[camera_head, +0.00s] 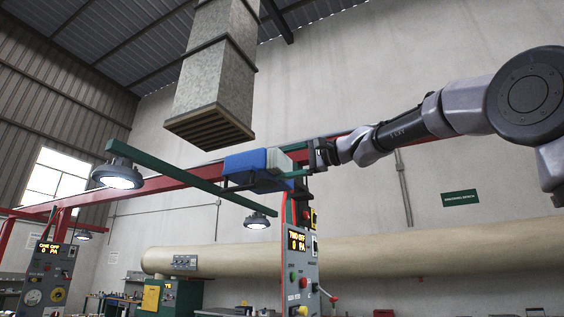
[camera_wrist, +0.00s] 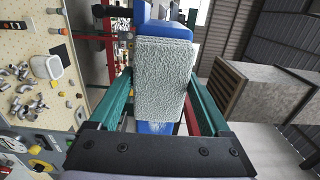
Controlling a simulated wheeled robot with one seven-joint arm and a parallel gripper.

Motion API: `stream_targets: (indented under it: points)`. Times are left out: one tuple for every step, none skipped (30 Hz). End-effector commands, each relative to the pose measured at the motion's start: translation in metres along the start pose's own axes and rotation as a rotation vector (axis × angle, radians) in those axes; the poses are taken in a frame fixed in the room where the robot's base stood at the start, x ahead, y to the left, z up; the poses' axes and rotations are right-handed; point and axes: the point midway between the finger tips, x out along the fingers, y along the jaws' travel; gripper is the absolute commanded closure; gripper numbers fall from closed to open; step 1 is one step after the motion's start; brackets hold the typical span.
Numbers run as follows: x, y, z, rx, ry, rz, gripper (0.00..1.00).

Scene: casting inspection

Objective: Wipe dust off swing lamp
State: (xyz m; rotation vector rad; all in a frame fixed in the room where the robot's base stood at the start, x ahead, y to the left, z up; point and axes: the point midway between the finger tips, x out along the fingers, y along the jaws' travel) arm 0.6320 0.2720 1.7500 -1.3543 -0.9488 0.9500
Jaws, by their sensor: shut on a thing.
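The swing lamp shows in the head view as a long green beam (camera_head: 190,180) with a lit round lamp (camera_head: 118,175) under its left end and a second lit lamp (camera_head: 257,220) farther right. My gripper (camera_head: 293,162) is raised beside the beam and shut on a pale grey, rough-textured pad (camera_head: 279,159). The pad also fills the space between my green fingers in the wrist view (camera_wrist: 163,78). A blue block (camera_head: 245,164) adjoins the pad and overlaps the beam in the picture. I cannot tell whether it touches the beam. Dust on the lamp cannot be made out.
A grey duct (camera_head: 217,75) hangs above the beam. A red rail (camera_head: 170,179) runs behind it. A control panel (camera_head: 301,270) stands below my gripper. A large beige pipe (camera_head: 400,247) runs along the wall. The space left of the duct looks open.

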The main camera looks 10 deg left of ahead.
Motion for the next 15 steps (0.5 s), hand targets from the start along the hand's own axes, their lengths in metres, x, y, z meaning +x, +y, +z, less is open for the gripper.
stream_targets:
  points:
    - [0.0, 0.0, -0.003, 0.001, 0.001, 0.0, 0.63]
    - [0.0, 0.0, -0.005, 0.001, 0.001, 0.0, 0.63]
    - [0.0, 0.0, -0.009, 0.0, 0.002, 0.0, 0.63]
    - [0.0, 0.0, -0.011, 0.0, 0.002, -0.001, 0.63]
    - [0.0, 0.0, -0.014, 0.0, 0.002, -0.001, 0.63]
    - [0.0, 0.0, -0.018, 0.0, 0.002, 0.0, 0.63]
    - [0.0, 0.0, -0.021, 0.0, 0.002, 0.0, 0.63]
    - [0.0, 0.0, -0.023, 0.0, 0.002, -0.001, 0.63]
    - [0.0, 0.0, -0.026, 0.0, 0.001, -0.001, 0.63]
    - [-0.001, 0.0, -0.029, 0.0, 0.001, -0.001, 0.63]
    - [0.0, 0.0, -0.031, 0.0, 0.001, -0.001, 0.63]
    - [0.0, 0.0, -0.034, 0.0, 0.001, -0.001, 0.63]
    - [-0.001, 0.0, -0.035, 0.0, 0.001, -0.001, 0.63]
    - [-0.001, 0.0, -0.036, 0.0, 0.001, -0.001, 0.63]
    - [-0.001, 0.0, -0.036, 0.0, 0.001, -0.001, 0.63]
